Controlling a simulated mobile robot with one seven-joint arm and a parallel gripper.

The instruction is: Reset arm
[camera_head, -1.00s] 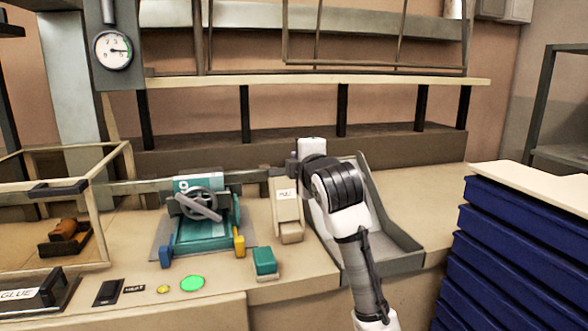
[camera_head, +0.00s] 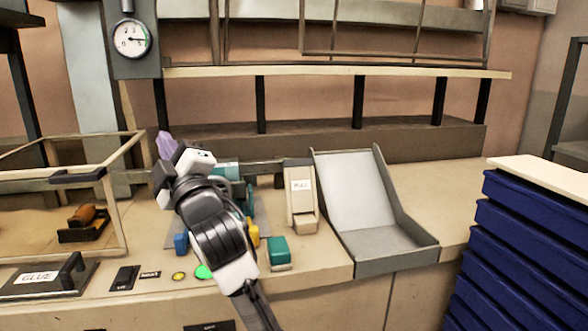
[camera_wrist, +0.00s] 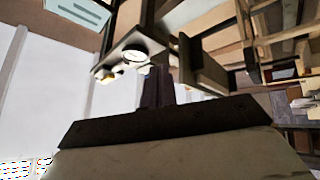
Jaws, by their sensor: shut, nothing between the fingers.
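My arm rises from the bottom of the head view and leans left. My gripper (camera_head: 165,143) is at its end, a purplish pair of fingers pointing up beside the dark frame. It is in the air above the bench. In the wrist view my gripper (camera_wrist: 158,85) shows its fingers together and empty, over a dark bracket. My arm hides most of the teal machine (camera_head: 228,171) in the head view.
A glass-sided case (camera_head: 118,152) stands on the left. A PULL-labelled lever block (camera_head: 301,203) and an empty grey chute (camera_head: 362,195) are right of my arm. Stacked blue trays (camera_head: 520,240) stand at far right. A gauge (camera_head: 131,39) hangs at upper left.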

